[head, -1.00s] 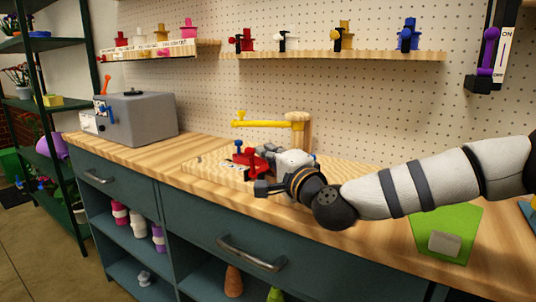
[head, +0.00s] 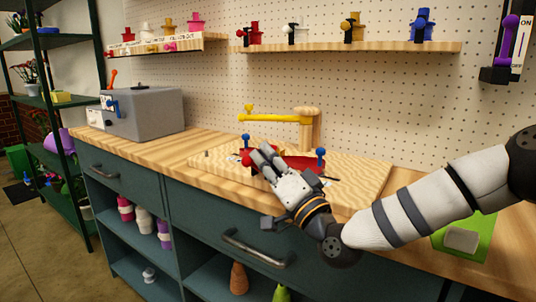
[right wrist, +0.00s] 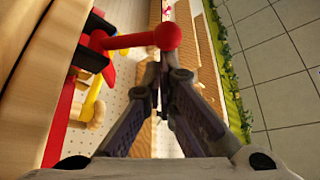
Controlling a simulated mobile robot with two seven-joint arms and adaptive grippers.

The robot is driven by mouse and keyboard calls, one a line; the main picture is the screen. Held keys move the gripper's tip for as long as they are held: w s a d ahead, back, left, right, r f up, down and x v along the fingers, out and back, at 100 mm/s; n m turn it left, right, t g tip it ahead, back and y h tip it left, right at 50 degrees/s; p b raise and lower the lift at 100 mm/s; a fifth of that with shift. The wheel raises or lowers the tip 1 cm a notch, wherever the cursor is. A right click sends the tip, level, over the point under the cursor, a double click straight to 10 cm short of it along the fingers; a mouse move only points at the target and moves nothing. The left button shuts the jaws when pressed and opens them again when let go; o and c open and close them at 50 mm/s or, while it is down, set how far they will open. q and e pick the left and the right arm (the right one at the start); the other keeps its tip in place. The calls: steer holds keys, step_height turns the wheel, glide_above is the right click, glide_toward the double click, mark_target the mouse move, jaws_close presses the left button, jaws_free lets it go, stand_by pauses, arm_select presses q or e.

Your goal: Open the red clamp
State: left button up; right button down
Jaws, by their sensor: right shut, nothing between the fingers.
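The red clamp (head: 303,163) lies on a light wooden board on the workbench, partly hidden behind my right gripper in the head view. My right gripper (head: 264,156) is shut and empty, with its fingers over the left part of the clamp. In the right wrist view, a red lever with a round red ball end (right wrist: 167,37) reaches across from the left. The shut fingertips (right wrist: 159,75) appear close to that ball; I cannot tell whether they touch it. My left gripper is not in view.
The wooden board (head: 362,176) carries blue knobs (head: 322,154) and a wooden post with a yellow arm (head: 280,117). A grey box (head: 145,112) stands at the bench's left end. A green mat (head: 482,232) lies at the right. A shelf (head: 350,48) holds several coloured pieces.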

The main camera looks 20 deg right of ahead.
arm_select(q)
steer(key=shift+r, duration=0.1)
arm_select(e)
steer(key=shift+s+a+f, duration=0.2)
steer(key=shift+a, duration=0.05)
steer(key=shift+s+a+f, duration=0.1)
steer(key=shift+f, duration=0.1)
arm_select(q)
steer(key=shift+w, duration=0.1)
arm_select(e)
steer(key=shift+r, duration=0.1)
stand_by(0.3)
